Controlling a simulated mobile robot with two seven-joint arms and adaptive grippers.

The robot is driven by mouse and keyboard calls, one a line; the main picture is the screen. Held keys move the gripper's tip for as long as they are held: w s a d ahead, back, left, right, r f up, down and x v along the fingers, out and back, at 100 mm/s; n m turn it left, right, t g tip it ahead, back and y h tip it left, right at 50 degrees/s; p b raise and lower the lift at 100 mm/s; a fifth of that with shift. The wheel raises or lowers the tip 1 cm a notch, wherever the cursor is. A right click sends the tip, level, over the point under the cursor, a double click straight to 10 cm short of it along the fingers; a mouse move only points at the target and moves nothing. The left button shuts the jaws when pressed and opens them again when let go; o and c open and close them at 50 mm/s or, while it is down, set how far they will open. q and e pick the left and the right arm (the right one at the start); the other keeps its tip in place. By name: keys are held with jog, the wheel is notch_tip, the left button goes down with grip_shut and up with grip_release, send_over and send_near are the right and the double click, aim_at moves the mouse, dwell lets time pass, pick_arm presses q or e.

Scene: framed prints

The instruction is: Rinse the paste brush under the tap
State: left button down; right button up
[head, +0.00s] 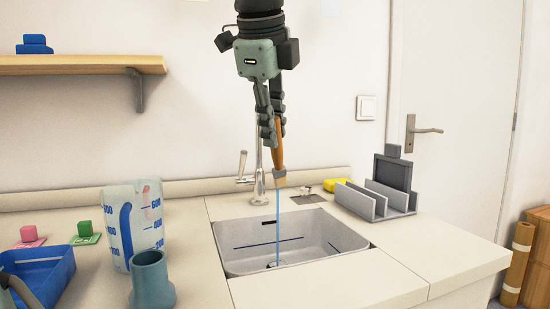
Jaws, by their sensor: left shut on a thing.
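The paste brush (279,152) has an orange-brown handle and a pale head that points down. My left gripper (273,133) reaches down from the top and is shut on its handle. The brush head hangs above the sink (237,263), in front of the tap (258,178). The chrome tap has its lever raised at the left. A thin blue stream of water (277,228) runs below the brush head to the drain. The brush hides the stream's upper part and part of the tap. My right gripper is not in view.
A measuring jug (121,242), a teal cup (151,282) and a blue tray (45,277) stand left of the sink. A grey rack (365,203) and a yellow sponge (335,184) are at the right. The counter's front right is clear.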

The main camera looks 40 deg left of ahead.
pick_arm(q)
jog(key=s+d, duration=0.1)
jog(key=s+d+b, duration=0.1)
jog(key=s, duration=0.1)
jog(key=shift+s+d+b, duration=0.1)
jog(key=shift+s+b, duration=0.1)
jog(key=shift+b, duration=0.1)
dwell(1.2)
